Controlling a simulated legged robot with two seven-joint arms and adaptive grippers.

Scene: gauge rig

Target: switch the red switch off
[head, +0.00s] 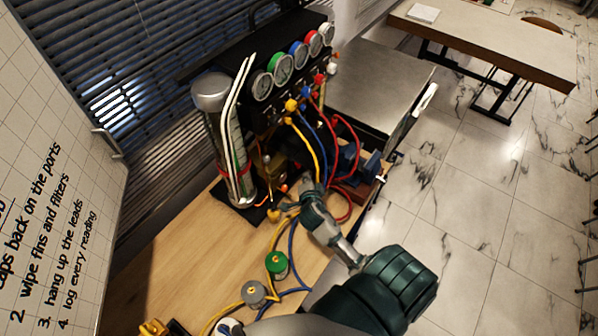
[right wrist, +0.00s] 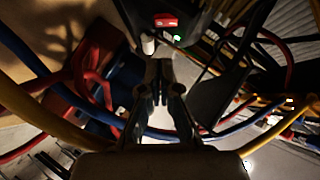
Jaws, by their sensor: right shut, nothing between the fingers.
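The red switch (right wrist: 165,20) shows at the top of the right wrist view, set in a dark panel. A small green light (right wrist: 178,38) glows just below it to the right. My right gripper (right wrist: 160,82) is shut and empty, pointing toward the panel and apart from the switch. In the head view my right gripper (head: 311,198) is at the front of the gauge rig (head: 285,105), low among the hoses. I cannot make out the switch in the head view. My left gripper is not in view.
Yellow, blue and red hoses (head: 305,140) hang around my right gripper and cross the wooden bench (head: 190,265). A glass cylinder (head: 226,140) stands left of the gauges. Green and grey capped fittings (head: 277,262) lie on the bench.

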